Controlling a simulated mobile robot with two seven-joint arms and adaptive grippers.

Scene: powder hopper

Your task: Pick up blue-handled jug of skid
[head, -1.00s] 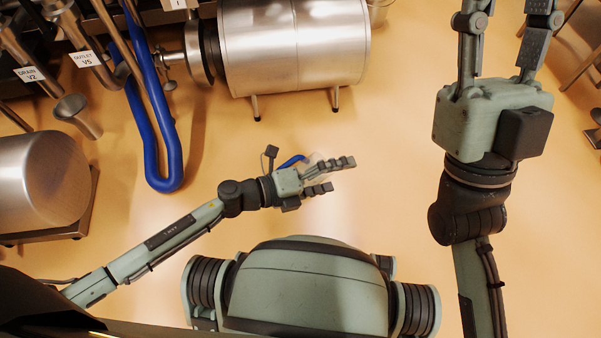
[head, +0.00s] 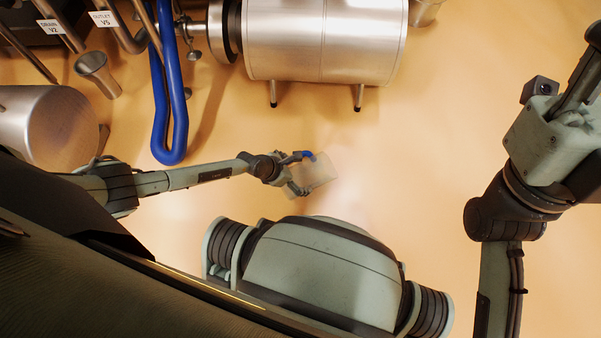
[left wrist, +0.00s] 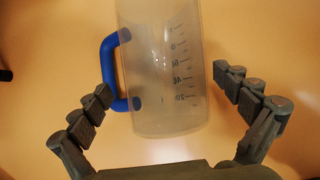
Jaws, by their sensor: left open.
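The blue-handled jug (head: 318,172) is clear plastic with dark scale marks. In the head view it is low near the floor, just right of my left gripper (head: 298,172). In the left wrist view the jug (left wrist: 165,75) fills the middle, its blue handle (left wrist: 110,70) on the left. My left gripper (left wrist: 165,100) is open, with one finger by the handle's lower end and the other apart from the jug on the right. My right gripper is at the right edge of the head view, its fingertips cut off. The skid under the jug cannot be made out.
A steel tank (head: 325,40) on legs stands at the top. A blue hose (head: 170,110) loops down left of it. A steel cylinder (head: 45,125) and a small funnel-like cup (head: 97,72) are at the left. Open floor (head: 430,180) lies right of the jug.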

